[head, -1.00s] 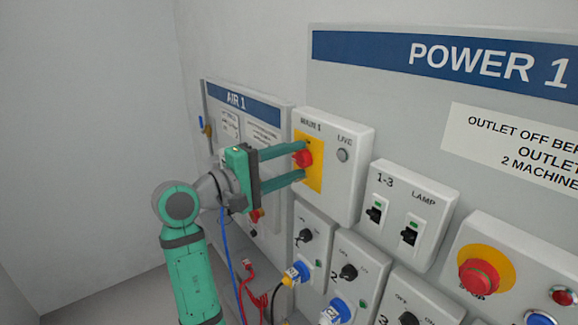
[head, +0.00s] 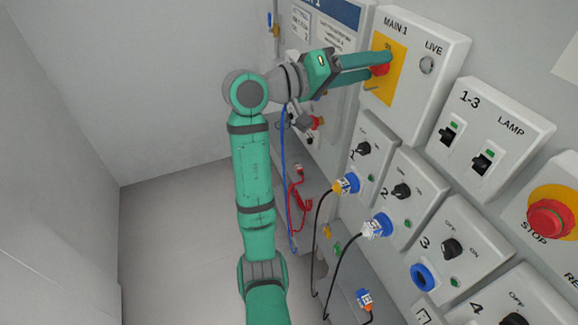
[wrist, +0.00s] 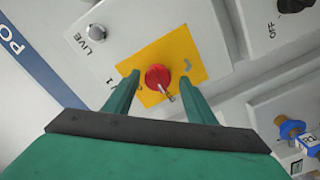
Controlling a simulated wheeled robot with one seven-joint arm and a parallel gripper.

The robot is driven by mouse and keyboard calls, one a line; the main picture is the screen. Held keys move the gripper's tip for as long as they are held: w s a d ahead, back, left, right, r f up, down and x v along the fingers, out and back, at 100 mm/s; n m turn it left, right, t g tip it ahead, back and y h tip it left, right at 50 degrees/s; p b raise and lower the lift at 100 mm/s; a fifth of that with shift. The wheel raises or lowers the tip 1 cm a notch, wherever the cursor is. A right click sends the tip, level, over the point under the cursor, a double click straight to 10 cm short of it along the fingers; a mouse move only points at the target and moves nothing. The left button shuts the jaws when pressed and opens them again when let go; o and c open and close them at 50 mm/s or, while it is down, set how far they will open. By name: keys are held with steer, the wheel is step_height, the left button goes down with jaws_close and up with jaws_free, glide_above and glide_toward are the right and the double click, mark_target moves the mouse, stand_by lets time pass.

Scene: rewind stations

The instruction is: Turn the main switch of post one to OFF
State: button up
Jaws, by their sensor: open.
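The main switch is a red rotary knob (head: 380,69) on a yellow plate (head: 386,92) on the grey MAIN 1 box (head: 425,95). In the wrist view the red knob (wrist: 158,77) sits between the two green fingertips, with a gap on each side. A small metal piece sticks out from the knob. My gripper (head: 384,66) is open, its fingers reaching to the plate; it fills the lower wrist view (wrist: 159,78). In the head view the fingers partly hide the knob. The plate's position marks are too small to read surely.
A round grey LIVE lamp (head: 427,65) is on the same box. Below are a breaker box (head: 490,125), numbered outlet switches (head: 402,190) with blue plugs and hanging cables. A red STOP button (head: 551,217) is at right. The floor at left is clear.

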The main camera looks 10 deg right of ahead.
steer(key=m, duration=0.4)
steer(key=shift+s+d+m, duration=0.2)
steer(key=shift+s+m, duration=0.1)
steer(key=shift+m, duration=0.1)
steer(key=m, duration=0.5)
steer(key=shift+a+m, duration=0.2)
steer(key=shift+m, duration=0.1)
steer(key=s+a, duration=0.1)
steer(key=a, duration=1)
steer(key=w+a+f+n+t+y, duration=0.2)
steer(key=f+n+t, duration=0.3)
steer(key=f, duration=0.9)
steer(key=w+a+f+n+t+y, duration=0.2)
steer(key=f+n+t, duration=0.3)
steer(key=f, duration=0.9)
steer(key=n+y, duration=0.1)
steer(key=n, duration=0.2)
steer(key=shift+w+a, duration=0.15)
steer(key=shift+a, duration=0.1)
